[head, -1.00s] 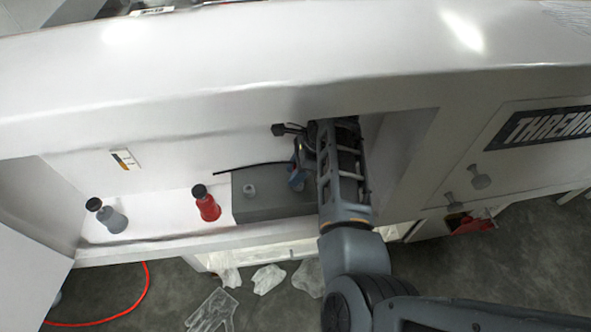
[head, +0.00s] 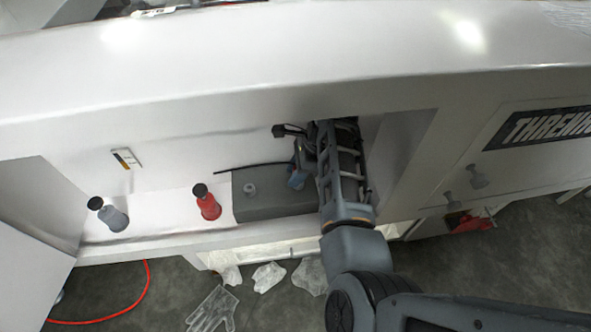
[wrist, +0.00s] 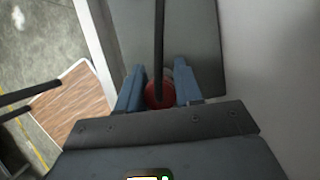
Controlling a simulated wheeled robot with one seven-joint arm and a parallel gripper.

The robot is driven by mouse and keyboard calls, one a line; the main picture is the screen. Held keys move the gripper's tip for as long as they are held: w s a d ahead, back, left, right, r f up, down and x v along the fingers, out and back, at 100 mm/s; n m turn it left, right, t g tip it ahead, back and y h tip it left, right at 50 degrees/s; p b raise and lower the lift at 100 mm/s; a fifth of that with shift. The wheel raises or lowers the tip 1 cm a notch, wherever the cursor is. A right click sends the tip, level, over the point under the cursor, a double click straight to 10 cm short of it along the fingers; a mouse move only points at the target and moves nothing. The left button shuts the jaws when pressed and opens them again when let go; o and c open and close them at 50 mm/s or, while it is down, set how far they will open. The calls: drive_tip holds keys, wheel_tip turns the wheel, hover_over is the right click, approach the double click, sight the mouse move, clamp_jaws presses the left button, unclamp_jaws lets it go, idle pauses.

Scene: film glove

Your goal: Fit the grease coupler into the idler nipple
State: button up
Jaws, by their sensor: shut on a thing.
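My gripper (wrist: 160,92) has its two blue fingers shut on a red, round-ended piece (wrist: 158,95), which I take for the grease coupler. A thin black hose or rod (wrist: 159,40) runs from it. In the head view, my gripper (head: 299,177) is at the right end of a grey block (head: 275,207), partly hidden by my arm. A small light round fitting (head: 250,188) stands on the block's top, left of the gripper; it may be the idler nipple, but I cannot be sure. The coupler appears apart from that fitting.
The block stands in a white recess, under a wide white overhang (head: 280,70). A red bottle-shaped part (head: 207,206) and a grey one (head: 112,217) with black caps stand to the left. The recess's right wall (head: 405,150) is close to my arm.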

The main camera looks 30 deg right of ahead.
drive_tip(key=shift+f+b, duration=0.3)
drive_tip(key=shift+f, duration=0.8)
drive_tip(key=o, duration=1.1)
drive_tip(key=shift+v, duration=3.9)
